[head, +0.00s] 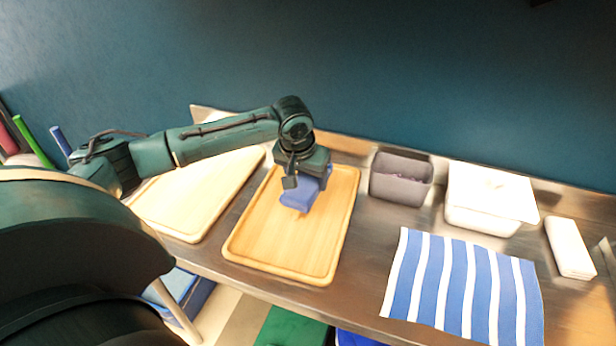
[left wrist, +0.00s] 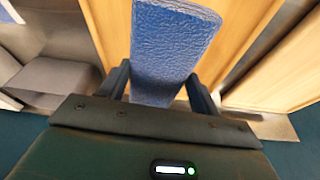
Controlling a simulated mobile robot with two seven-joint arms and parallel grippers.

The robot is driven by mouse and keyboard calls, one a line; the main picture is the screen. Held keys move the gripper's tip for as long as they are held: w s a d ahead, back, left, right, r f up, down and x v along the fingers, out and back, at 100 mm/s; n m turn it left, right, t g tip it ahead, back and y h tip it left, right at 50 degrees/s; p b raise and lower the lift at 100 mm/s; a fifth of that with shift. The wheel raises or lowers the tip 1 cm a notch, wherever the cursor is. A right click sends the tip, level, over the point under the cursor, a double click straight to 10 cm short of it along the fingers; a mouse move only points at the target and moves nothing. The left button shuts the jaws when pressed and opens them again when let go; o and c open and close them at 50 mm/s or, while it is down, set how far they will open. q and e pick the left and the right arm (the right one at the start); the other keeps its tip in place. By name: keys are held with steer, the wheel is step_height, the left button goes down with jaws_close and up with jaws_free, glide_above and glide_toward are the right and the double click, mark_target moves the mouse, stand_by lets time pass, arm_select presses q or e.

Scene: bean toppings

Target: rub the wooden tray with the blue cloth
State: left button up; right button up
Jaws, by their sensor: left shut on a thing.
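The blue cloth (head: 299,197) is a small thick blue pad, held over the far middle part of the wooden tray (head: 282,248). My left gripper (head: 302,180) is shut on the cloth and points down at the tray. In the left wrist view the cloth (left wrist: 172,50) stands between the two fingers (left wrist: 160,85), with the wooden tray (left wrist: 110,22) behind it. I cannot tell for sure whether the cloth touches the tray surface. My right gripper is not in view.
A second wooden board (head: 195,205) lies left of the tray. To the right are a grey bin (head: 401,180), a white lidded container (head: 485,205), a blue-and-white striped cloth (head: 463,285) and a white block (head: 570,248). A dark teal wall (head: 430,70) stands behind the metal counter.

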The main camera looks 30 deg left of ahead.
arm_select(q)
steer(key=shift+r, duration=1.6)
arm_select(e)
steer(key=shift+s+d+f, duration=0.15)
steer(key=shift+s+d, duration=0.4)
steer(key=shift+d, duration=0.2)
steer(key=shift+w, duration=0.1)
